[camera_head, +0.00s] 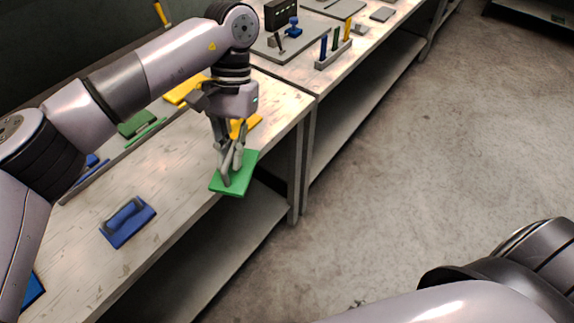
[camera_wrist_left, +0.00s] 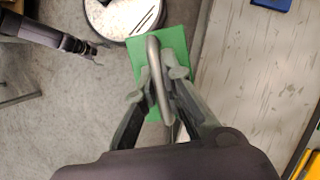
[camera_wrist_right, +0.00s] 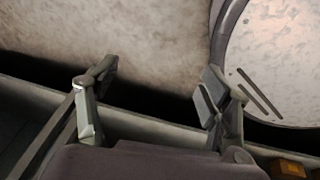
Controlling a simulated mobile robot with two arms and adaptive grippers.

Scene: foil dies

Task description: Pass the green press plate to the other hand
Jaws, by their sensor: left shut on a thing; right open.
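The green press plate (camera_head: 239,183) is a flat green slab with a grey bar handle on top. It also shows in the left wrist view (camera_wrist_left: 178,42), with the handle between the fingers. My left gripper (camera_head: 233,160) is shut on the handle, and the plate hangs level at the front edge of the bench. In the left wrist view my left gripper (camera_wrist_left: 160,85) points down at the plate. My right gripper (camera_wrist_right: 155,85) is open and empty, with bare floor behind its fingers. In the head view the right gripper's fingers are not clearly seen.
A blue plate with a handle (camera_head: 127,221) lies on the wooden bench (camera_head: 185,205). Yellow plates (camera_head: 186,90) and another green piece (camera_head: 137,122) lie farther back. A rack with upright handles (camera_head: 333,54) stands on the far bench. Open floor (camera_head: 400,170) lies right of the bench.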

